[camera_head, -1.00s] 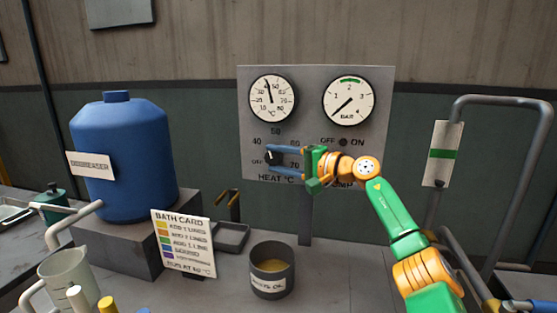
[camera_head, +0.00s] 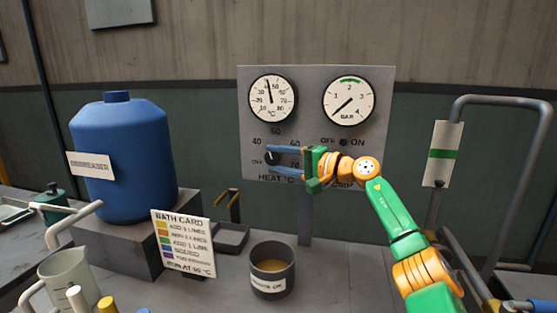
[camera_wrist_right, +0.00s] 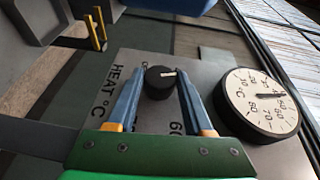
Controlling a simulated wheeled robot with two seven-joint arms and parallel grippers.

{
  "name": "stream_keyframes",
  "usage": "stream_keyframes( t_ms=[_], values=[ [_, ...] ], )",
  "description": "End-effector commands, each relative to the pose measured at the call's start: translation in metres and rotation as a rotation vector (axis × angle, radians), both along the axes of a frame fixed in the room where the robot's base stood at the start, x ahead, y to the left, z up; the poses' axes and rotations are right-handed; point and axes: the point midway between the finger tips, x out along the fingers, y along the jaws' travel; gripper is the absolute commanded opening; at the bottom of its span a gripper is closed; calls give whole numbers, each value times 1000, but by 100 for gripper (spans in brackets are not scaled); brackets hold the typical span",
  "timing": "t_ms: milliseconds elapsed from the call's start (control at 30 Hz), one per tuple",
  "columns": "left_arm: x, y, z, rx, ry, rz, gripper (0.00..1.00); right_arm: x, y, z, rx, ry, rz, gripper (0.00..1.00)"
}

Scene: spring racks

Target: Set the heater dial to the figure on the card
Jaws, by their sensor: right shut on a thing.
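The heater dial (camera_head: 271,157) is a small black knob on the grey panel, ringed by printed figures above the words HEAT °C. It also shows in the right wrist view (camera_wrist_right: 160,83), where its white mark points right, roughly the panel's upward direction. My right gripper (camera_head: 271,159) has its blue fingers on either side of the dial, shut on it; the wrist view shows the fingers (camera_wrist_right: 157,92) too. The bath card (camera_head: 183,244) stands on the bench at lower left, with colored rows and a bottom line in °C too small to read surely. My left gripper is out of view.
A temperature gauge (camera_head: 273,98) and a bar gauge (camera_head: 349,101) sit above the dial. A blue tank (camera_head: 123,160) stands left. A dark pot (camera_head: 272,271) of yellowish liquid stands before the panel. A grey pipe frame (camera_head: 500,101) stands right.

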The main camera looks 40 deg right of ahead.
Motion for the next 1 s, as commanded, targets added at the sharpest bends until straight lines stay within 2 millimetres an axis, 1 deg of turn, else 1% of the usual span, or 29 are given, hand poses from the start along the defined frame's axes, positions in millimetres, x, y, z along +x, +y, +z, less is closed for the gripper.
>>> stream_keyframes(
  t_ms=[33,567,600,667,700,933,1000],
  values=[
    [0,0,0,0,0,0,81,0,0,2,2,-5,-2,0],
    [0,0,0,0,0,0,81,0,-1,2,2,-6,-3,0],
    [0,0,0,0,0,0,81,0,-1,2,2,-5,-2,62],
    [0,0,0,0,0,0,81,0,0,2,2,-5,-2,78],
    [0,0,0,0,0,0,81,0,0,2,1,-4,-2,81],
    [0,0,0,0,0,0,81,0,0,1,1,-2,-1,81],
    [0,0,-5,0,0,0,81,-4,-2,-1,-1,-3,-2,81]
  ],
)
